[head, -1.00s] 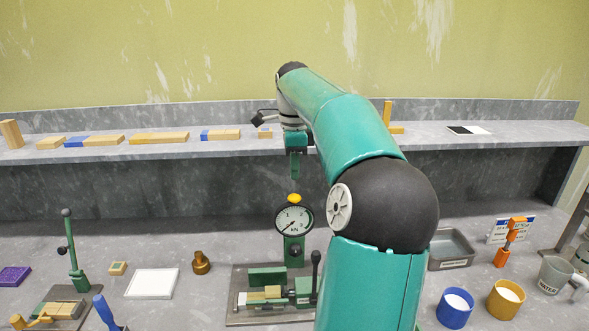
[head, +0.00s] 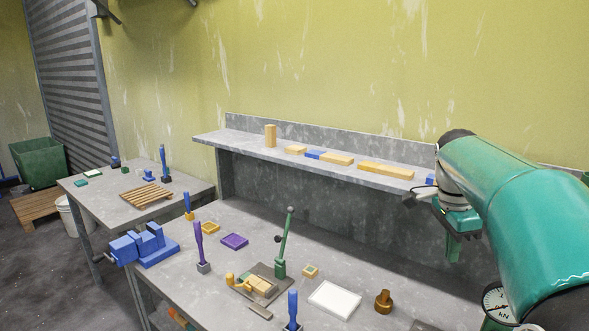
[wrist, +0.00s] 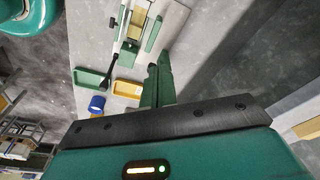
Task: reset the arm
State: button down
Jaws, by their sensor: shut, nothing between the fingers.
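My gripper (head: 452,248) hangs at the right of the head view, fingers pointing down, in front of the long shelf (head: 300,160). In the wrist view my gripper's green fingers (wrist: 158,85) are together and hold nothing. The round kN gauge (head: 496,303) is partly hidden by my arm at the lower right. In the wrist view the green-railed press fixture (wrist: 138,28) with a wooden block lies beyond the fingers, apart from them.
The bench holds a blue vise (head: 145,245), a green lever press (head: 282,245), a white tile (head: 335,299) and a brass weight (head: 383,301). Wooden blocks line the shelf. A second table (head: 105,195) stands at the left.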

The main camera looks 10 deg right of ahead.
jog(key=s+a+f+n+t+h, duration=0.1)
jog(key=s+a+n, duration=0.1)
jog(key=a+n, duration=0.45)
jog(key=s+a+f+n+t, duration=0.1)
jog(key=s+a+n, duration=0.15)
jog(key=a, duration=0.75)
jog(key=s+a+f+n+t+y, duration=0.2)
jog(key=s+a+f+n+t, duration=0.1)
jog(key=s+a+f+n, duration=0.3)
jog(key=s+a+n, duration=0.2)
jog(key=a+n, duration=0.2)
jog(key=n, duration=0.1)
jog(key=shift+s+a+f+t+y, duration=0.15)
jog(key=shift+s+f+t+y, duration=0.15)
jog(key=shift+f+t+y, duration=0.1)
jog(key=shift+d, duration=0.2)
